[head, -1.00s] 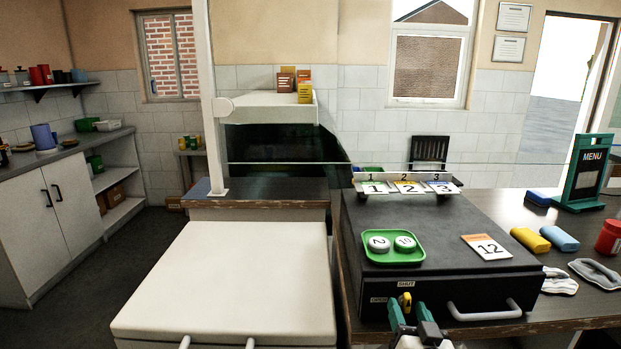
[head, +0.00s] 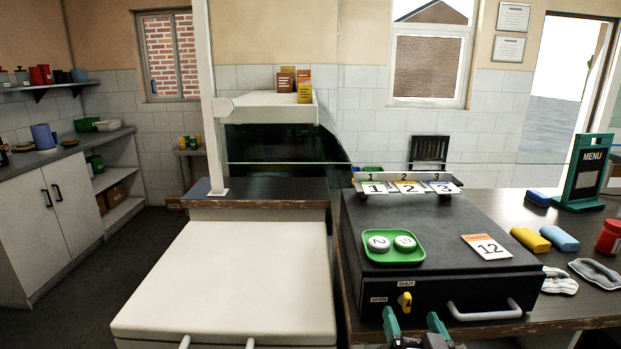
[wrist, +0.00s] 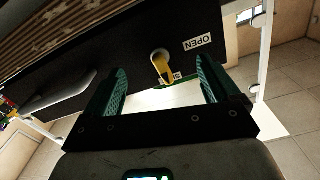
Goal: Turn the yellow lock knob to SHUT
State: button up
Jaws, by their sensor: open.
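The yellow lock knob (head: 405,300) is on the front of the black drawer unit, left of the drawer handle. Its grip stands upright and points at the SHUT label (head: 406,283) above it. The OPEN label (head: 379,300) is to its left. In the wrist view, turned over, the knob (wrist: 162,66) points at the partly hidden SHUT label, away from the OPEN label (wrist: 198,44). My gripper (head: 413,318) is open and empty, just below and in front of the knob. Its fingers are spread apart, clear of the knob.
A silver drawer handle (head: 485,312) sticks out right of the knob. A white-topped cabinet (head: 225,280) stands left. Sponges and a menu sign are on the right counter.

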jog(key=s, duration=0.3)
jog(key=shift+s, duration=0.2)
dwell(0.3)
jog(key=s+d+f+g+h, duration=0.1)
jog(key=s+d+f+g, duration=0.3)
jog(key=s+f, duration=0.4)
jog(key=s+d+f+g+h, duration=0.1)
jog(key=s+d+f+g, duration=0.4)
jog(key=s+f, duration=0.2)
jog(key=s+f+n+g+y, duration=0.1)
jog(key=s+f+g, duration=0.2)
jog(key=s, duration=0.7)
jog(key=s+a+f+n+g, duration=0.1)
jog(key=s+g, duration=0.4)
jog(key=s, duration=0.6)
jog(key=shift+s+a+f+y, duration=0.15)
jog(key=shift+f+y, duration=0.25)
jog(key=shift+f, duration=0.5)
